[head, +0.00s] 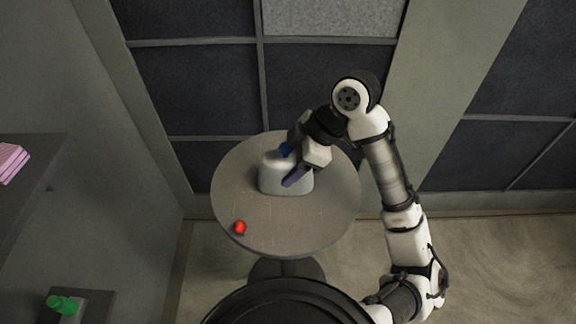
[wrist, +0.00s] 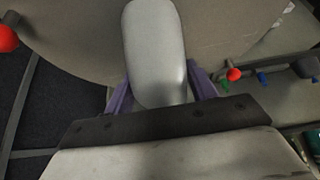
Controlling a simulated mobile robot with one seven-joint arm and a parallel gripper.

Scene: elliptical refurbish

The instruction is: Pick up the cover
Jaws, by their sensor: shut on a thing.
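The cover (head: 272,183) is a pale grey, rounded, box-like shape on a small round table (head: 325,222). In the wrist view the cover (wrist: 153,45) is a long, smooth grey form with rounded ends. My gripper (head: 288,165) reaches over it from the upper right, with a purple finger against its top. In the wrist view the purple fingers of my gripper (wrist: 160,78) lie on either side of the cover, shut on it. Part of the cover's top is hidden by my gripper in the head view. I cannot tell whether it is lifted off the table.
A small red thing (head: 240,228) lies near the table's front left edge. A shelf with pink items (head: 11,162) and a green object (head: 62,304) are at the left. A panelled wall (head: 205,87) stands close behind the table. The table's right front is bare.

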